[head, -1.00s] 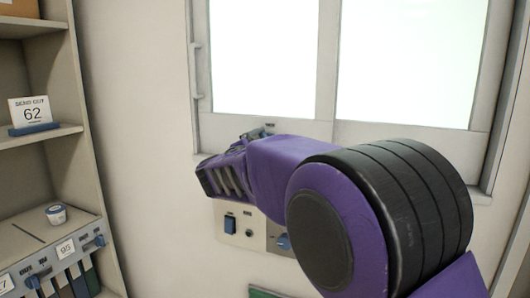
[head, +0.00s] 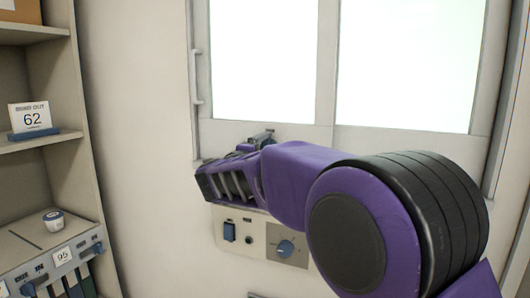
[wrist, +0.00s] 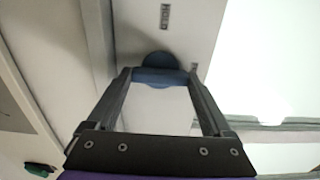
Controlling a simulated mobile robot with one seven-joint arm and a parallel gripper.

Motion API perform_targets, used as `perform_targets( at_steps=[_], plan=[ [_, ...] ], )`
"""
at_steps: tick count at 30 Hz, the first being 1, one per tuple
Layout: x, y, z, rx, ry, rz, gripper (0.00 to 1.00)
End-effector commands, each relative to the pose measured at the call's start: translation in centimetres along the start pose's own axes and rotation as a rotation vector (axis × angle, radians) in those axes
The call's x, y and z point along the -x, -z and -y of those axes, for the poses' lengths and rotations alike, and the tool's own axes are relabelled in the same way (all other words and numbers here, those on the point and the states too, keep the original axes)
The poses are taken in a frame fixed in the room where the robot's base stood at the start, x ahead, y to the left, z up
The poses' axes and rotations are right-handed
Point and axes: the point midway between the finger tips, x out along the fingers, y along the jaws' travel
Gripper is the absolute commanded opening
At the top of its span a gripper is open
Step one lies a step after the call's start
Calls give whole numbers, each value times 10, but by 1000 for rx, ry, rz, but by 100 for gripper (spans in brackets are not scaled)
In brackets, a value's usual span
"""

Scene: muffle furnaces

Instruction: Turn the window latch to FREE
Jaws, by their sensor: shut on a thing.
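The window latch (wrist: 160,60) is a rounded blue handle on the pale window frame, seen at the top middle of the wrist view. My gripper (wrist: 159,76) has its two dark fingers on either side of the handle's blue bar and is shut on it. A dark label reading HOLD (wrist: 165,17) stands above the latch. A smaller label (wrist: 193,68) to its right is too small to read. In the head view my gripper (head: 262,139) reaches the lower window frame, and my arm hides most of the latch area.
Bright window panes (head: 265,60) are above.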

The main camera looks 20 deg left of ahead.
Motion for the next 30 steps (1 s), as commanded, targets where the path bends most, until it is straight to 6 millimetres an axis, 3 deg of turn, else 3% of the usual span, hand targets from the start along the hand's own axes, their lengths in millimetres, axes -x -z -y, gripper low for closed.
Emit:
perform_targets(
  at_steps=[10, 11, 13, 23, 30],
  plan=[
    [0, -1, 0, -6, -1, 1, 29],
    [0, -1, -1, -6, -1, 1, 87],
    [0, -1, 0, -5, -1, 1, 99],
    [5, -1, 0, -4, 0, 1, 100],
    [47, -1, 1, -4, 0, 4, 100]
  ],
)
